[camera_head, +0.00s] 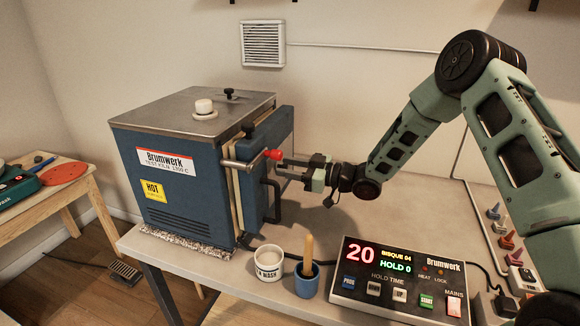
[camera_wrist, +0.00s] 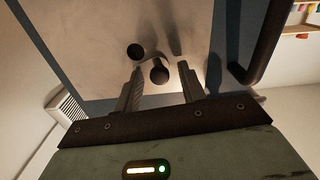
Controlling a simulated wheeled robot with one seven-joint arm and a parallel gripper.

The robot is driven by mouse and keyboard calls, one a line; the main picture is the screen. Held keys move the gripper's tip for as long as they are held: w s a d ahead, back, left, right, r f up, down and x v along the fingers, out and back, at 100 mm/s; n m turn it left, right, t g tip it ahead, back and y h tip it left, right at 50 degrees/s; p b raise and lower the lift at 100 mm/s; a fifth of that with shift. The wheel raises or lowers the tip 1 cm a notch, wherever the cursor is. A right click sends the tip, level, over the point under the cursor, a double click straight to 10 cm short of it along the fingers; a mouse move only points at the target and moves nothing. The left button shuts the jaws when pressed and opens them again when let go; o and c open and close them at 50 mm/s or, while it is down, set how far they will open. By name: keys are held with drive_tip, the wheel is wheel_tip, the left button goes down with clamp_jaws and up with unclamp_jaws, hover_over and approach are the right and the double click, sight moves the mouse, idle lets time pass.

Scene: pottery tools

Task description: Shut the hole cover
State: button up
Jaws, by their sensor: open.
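The blue kiln (camera_head: 170,190) stands on the bench, its door (camera_head: 283,133) on the right side. The door's front faces away from the head camera, so the hole cover is hidden there. In the wrist view the door's pale panel (camera_wrist: 95,75) shows a dark round spot (camera_wrist: 135,51), which looks like the hole. Just beside it is a dark knob (camera_wrist: 159,72), apparently on the cover. My gripper (camera_head: 284,168) is open in front of the door. In the wrist view its fingers (camera_wrist: 158,90) lie either side of the knob; contact cannot be told.
A black loop handle (camera_head: 275,200) is on the door below my gripper. A red-tipped latch lever (camera_head: 273,154) sticks out close to my fingers. A white tub (camera_head: 269,264), a blue cup with a brush (camera_head: 307,280) and the control box (camera_head: 400,280) stand nearer the front.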

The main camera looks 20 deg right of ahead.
clamp_jaws()
drive_tip(key=shift+f+b, duration=0.1)
drive_tip(key=shift+b, duration=0.2)
drive_tip(key=f+n+b, duration=0.1)
drive_tip(key=n+b, duration=0.4)
drive_tip(key=b, duration=0.4)
drive_tip(key=w+d+n+b, duration=0.1)
drive_tip(key=n+b, duration=0.5)
drive_tip(key=b, duration=0.4)
drive_tip(key=w+f+n+b, duration=0.1)
drive_tip(key=n+b, duration=0.4)
drive_tip(key=b, duration=0.4)
drive_tip(key=shift+d+f+n+b, duration=0.2)
drive_tip(key=shift+f+n+b, duration=0.1)
drive_tip(key=shift+f+b, duration=0.1)
drive_tip(key=shift+r, duration=0.1)
